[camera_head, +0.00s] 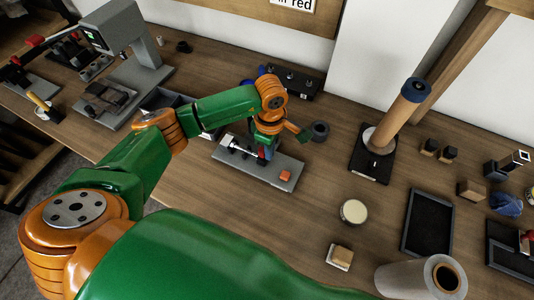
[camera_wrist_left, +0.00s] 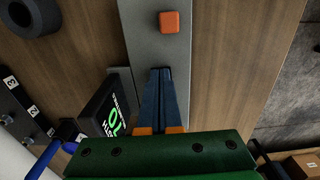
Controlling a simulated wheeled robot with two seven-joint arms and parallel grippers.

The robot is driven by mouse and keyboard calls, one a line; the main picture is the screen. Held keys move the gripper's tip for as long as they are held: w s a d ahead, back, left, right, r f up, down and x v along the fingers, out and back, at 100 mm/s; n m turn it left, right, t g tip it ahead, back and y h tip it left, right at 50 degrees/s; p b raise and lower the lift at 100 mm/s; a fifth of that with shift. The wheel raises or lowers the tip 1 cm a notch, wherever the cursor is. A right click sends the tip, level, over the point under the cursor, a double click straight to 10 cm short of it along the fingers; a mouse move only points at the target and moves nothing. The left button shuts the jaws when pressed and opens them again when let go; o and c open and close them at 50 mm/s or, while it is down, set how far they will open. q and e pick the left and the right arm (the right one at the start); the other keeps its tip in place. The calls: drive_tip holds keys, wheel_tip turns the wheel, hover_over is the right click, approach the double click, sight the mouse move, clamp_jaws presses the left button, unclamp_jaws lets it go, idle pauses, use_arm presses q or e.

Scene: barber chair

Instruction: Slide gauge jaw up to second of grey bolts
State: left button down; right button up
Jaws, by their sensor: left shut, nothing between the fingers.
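A long grey metal plate (camera_head: 262,168) lies on the bench, and its surface also shows in the wrist view (camera_wrist_left: 146,35). A small orange block (camera_head: 285,175) sits near its right end; it is also in the wrist view (camera_wrist_left: 169,21). A light, rod-like part (camera_head: 236,146) lies at the plate's left end. A black display with green digits (camera_wrist_left: 108,115) is beside the plate in the wrist view. My left gripper (camera_wrist_left: 159,70) is shut and empty over the plate, short of the orange block. The grey bolts and gauge jaw cannot be clearly made out. My right gripper is not in view.
A dark ring (camera_head: 320,131) and a black rack (camera_head: 293,82) stand behind the plate. A black stand with a leaning tan cylinder (camera_head: 397,118) is to the right. A round tin (camera_head: 354,211) and a dark tray (camera_head: 428,222) lie nearer. Bench between plate and tin is clear.

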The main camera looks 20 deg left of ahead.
use_arm(q)
drive_tip(key=shift+d, duration=0.1)
drive_tip(key=shift+d, duration=0.4)
wheel_tip(320, 180, up, 8)
drive_tip(key=p, duration=0.5)
